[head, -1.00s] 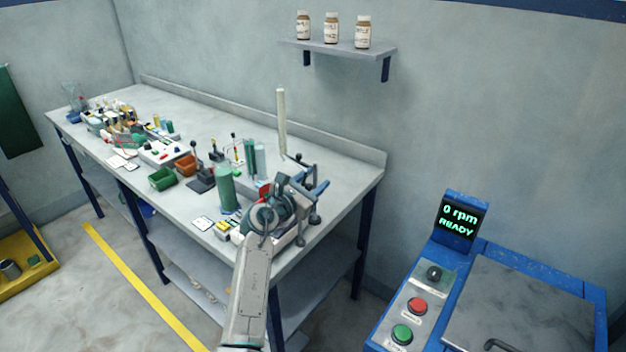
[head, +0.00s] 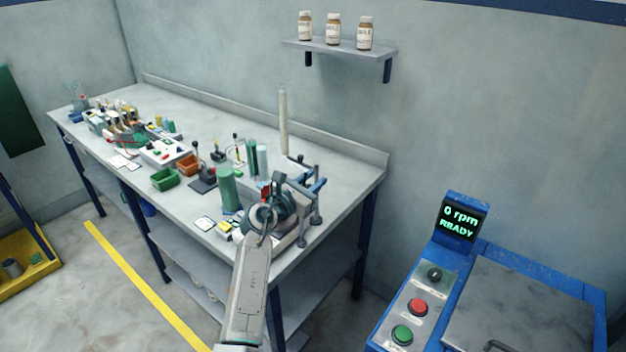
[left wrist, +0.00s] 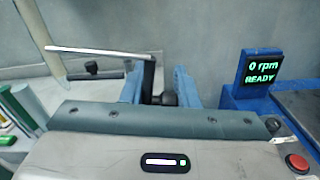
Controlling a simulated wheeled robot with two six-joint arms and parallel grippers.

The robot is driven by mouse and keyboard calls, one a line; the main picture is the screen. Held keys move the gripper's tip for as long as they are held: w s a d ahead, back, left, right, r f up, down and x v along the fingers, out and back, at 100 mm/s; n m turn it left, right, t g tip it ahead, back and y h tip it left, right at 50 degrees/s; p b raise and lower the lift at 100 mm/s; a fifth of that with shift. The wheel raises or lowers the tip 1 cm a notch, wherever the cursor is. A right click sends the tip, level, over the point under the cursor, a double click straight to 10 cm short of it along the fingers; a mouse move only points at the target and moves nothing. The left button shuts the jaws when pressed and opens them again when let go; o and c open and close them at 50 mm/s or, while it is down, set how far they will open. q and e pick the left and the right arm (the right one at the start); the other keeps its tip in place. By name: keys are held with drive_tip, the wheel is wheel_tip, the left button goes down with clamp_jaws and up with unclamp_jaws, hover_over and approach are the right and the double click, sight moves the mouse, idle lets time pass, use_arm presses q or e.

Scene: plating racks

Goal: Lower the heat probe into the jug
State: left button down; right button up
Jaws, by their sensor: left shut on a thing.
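My left gripper (head: 308,180) is over the near right end of the bench, its blue fingers shut on a dark piece. In the left wrist view, the fingers (left wrist: 160,74) stand on either side of this dark holder (left wrist: 150,78). A thin silvery bar runs left from it; it appears to be the heat probe (left wrist: 100,52), but its tip is not clear. I cannot identify the jug with certainty. A small clear vessel (head: 76,90) stands at the far left end of the bench. My right gripper is not in view.
A tall pale tube (head: 283,122) stands behind my gripper. Green cylinders (head: 228,188), a green bin (head: 165,179) and an orange bin (head: 187,165) crowd the bench (head: 205,112). A blue machine (head: 450,255) reading "0 rpm READY" is at right. A bottle shelf (head: 340,48) hangs above.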

use_arm(q)
drive_tip(key=a+n+p, duration=0.1)
drive_tip(key=n, duration=0.1)
drive_tip(key=w+n+p, duration=0.1)
drive_tip(key=n+p, duration=0.1)
drive_tip(key=a+n+p, duration=0.1)
drive_tip(key=n+p, duration=0.1)
drive_tip(key=shift+w+a, duration=0.3)
drive_tip(key=shift+w, duration=0.1)
idle(0.3)
drive_tip(key=c, duration=1.3)
unclamp_jaws()
drive_tip(key=shift+r, duration=0.15)
